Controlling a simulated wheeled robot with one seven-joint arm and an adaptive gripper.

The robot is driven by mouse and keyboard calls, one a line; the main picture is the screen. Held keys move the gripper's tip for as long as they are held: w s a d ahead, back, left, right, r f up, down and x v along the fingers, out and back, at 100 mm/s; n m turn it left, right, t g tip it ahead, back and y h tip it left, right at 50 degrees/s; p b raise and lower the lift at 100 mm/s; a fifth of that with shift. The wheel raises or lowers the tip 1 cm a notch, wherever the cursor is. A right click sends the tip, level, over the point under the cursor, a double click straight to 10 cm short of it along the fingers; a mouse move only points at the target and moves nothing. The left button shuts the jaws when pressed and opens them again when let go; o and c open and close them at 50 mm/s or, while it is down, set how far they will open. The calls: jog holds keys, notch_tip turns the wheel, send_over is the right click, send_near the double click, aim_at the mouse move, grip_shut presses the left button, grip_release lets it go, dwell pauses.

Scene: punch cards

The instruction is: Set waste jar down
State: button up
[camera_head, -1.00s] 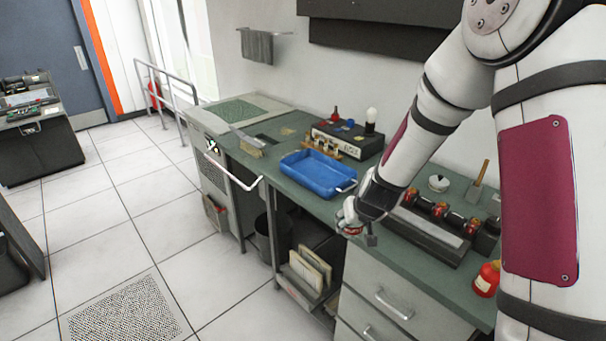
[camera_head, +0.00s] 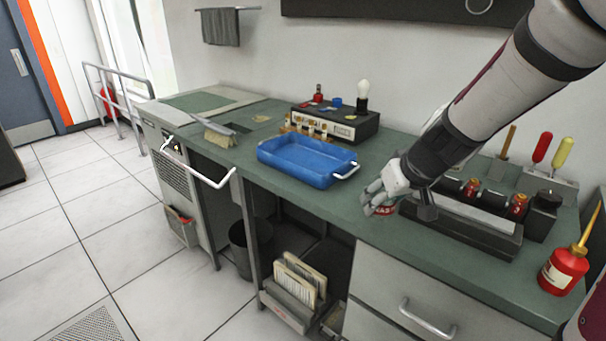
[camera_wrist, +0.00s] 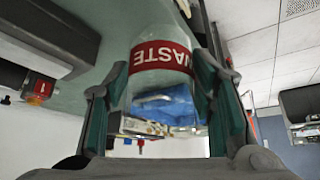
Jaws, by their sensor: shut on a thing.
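The waste jar (camera_wrist: 160,58) is clear, with a red band reading "WASTE", and sits between the two fingers of my gripper (camera_wrist: 155,80) in the wrist view. My gripper is shut on it. In the head view my gripper (camera_head: 385,192) is low at the green counter (camera_head: 345,206), right of the blue tray. Only a sliver of the jar's red band (camera_head: 384,211) shows below the fingers there. I cannot tell whether the jar's base touches the counter.
The blue tray (camera_head: 268,152) stands left of my gripper. Behind it is a black box with a bulb (camera_head: 345,122). A dark rack (camera_head: 465,224) with small red-capped bottles is close to the right. A red oil can (camera_head: 563,270) stands at the far right.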

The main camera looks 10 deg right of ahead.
jog(key=shift+d+f, duration=0.1)
jog(key=shift+f, duration=0.1)
jog(key=p, duration=0.2)
send_near(332, 193)
jog(key=shift+w+f, duration=0.1)
jog(key=shift+w, duration=1)
jog(key=shift+f, duration=1.7)
jog(key=shift+f+b, duration=0.25)
jog(key=shift+b, duration=0.05)
jog(key=o, duration=1.2)
jog(key=shift+o, duration=0.4)
jog(key=shift+r, duration=0.1)
jog(key=shift+r, duration=0.15)
